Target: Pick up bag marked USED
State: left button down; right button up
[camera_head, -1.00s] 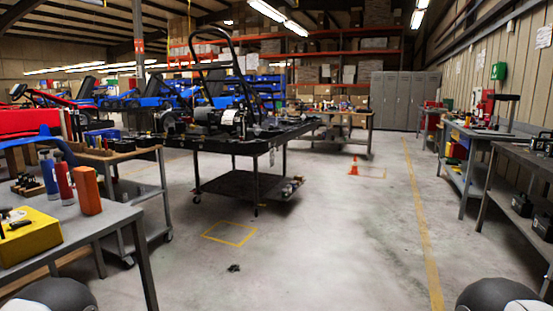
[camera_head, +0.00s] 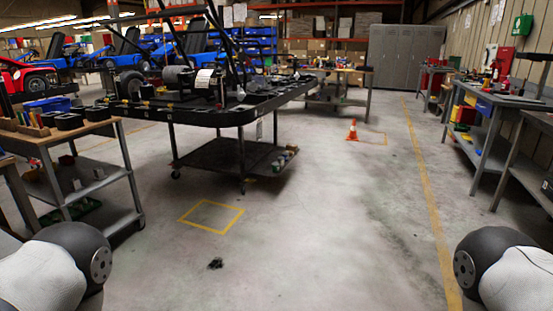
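No bag marked USED can be made out in the head view. My two arms show only as rounded dark and white parts at the lower left and lower right corners. Neither gripper is in view, so what they hold cannot be seen.
A black kart stand (camera_head: 245,117) with a lower shelf stands left of centre. A wooden-topped cart (camera_head: 100,131) is at the left, and workbenches (camera_head: 513,100) line the right wall. An orange cone (camera_head: 352,130) stands farther back. The concrete floor (camera_head: 330,225) ahead is clear, apart from a small dark lump (camera_head: 215,263).

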aim_at(258, 122)
jog(key=i, duration=2.45)
